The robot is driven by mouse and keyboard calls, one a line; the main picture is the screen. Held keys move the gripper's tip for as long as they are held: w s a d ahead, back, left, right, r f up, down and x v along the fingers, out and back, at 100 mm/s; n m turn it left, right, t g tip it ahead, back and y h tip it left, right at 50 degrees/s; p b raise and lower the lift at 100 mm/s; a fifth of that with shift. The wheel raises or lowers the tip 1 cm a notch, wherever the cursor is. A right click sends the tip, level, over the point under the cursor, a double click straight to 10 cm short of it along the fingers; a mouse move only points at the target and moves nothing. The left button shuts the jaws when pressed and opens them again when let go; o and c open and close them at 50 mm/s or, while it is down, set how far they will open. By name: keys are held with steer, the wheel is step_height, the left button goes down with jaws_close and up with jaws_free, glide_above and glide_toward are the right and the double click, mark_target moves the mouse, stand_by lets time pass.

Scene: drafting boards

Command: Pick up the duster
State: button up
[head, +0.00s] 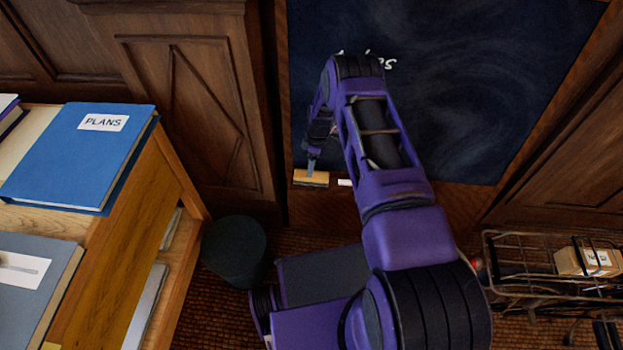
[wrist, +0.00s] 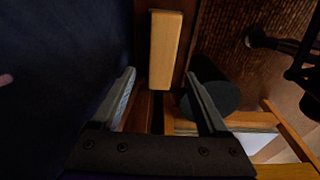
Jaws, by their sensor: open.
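The duster (head: 311,178) is a pale wooden block with a tan top. It lies on the narrow ledge at the bottom of the dark chalkboard. My gripper (head: 311,160) is right above it in the head view, small and partly hidden by my arm. In the wrist view the duster (wrist: 166,48) is upright in the picture, its near end in line with the gap between the fingertips. My gripper (wrist: 162,80) is open and empty there, one finger on each side of that line. I cannot tell how far the fingertips are from the duster.
A white chalk piece (head: 345,182) lies on the ledge right of the duster. The chalkboard (head: 470,90) rises behind. A dark round bin (head: 234,250) stands on the floor. A wooden cabinet (head: 165,200) with a blue book (head: 80,160) is left; a wire cart (head: 520,265) is right.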

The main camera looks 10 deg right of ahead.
step_height(320, 180, down, 7)
steer(key=shift+s+r+b, duration=0.1)
steer(key=shift+r+b, duration=0.1)
steer(key=shift+b, duration=0.3)
steer(key=c, duration=1.2)
